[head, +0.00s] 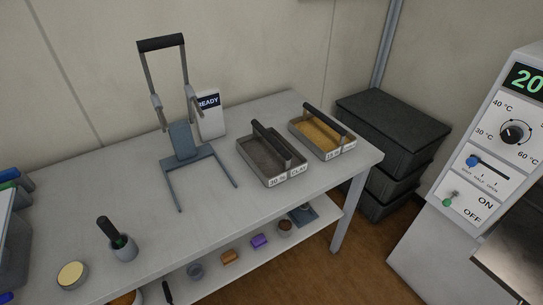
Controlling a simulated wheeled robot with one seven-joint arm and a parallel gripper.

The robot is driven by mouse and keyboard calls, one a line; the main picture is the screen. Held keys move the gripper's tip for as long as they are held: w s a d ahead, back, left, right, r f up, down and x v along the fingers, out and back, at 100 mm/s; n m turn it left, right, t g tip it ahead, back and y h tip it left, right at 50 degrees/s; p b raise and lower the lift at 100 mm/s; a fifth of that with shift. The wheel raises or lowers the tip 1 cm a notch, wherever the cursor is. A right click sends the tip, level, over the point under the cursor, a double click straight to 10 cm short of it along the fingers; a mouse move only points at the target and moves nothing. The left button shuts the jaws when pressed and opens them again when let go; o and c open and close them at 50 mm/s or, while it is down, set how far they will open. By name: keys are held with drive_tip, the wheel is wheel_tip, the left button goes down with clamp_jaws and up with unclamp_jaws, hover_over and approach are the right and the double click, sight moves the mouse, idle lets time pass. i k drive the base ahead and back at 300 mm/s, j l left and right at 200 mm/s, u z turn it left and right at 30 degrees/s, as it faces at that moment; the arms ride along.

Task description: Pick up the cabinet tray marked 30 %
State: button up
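Two grey trays with dark bar handles stand side by side on the white table. The nearer tray (262,178) holds dark grey-brown soil; its front labels are small and seem to read 30 % and CLAY. The other tray (318,153), behind it to the right, holds yellow sandy material; its labels are too small to read surely. Both trays sit level with their handles standing over the middle. My gripper is not in view.
A grey frame with a raised black handlebar (161,43) and a READY display (209,101) stand left of the trays. A dark-handled tool stands in a grey cup (123,248). Black bins (393,125) are stacked beyond the table's right end; a control panel (500,140) is at right.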

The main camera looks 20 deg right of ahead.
sight(274, 161)
drive_tip(key=i+j, duration=0.1)
drive_tip(key=i, duration=0.55)
drive_tip(key=i+j, duration=0.1)
drive_tip(key=i, duration=0.55)
drive_tip(key=l+z, duration=0.05)
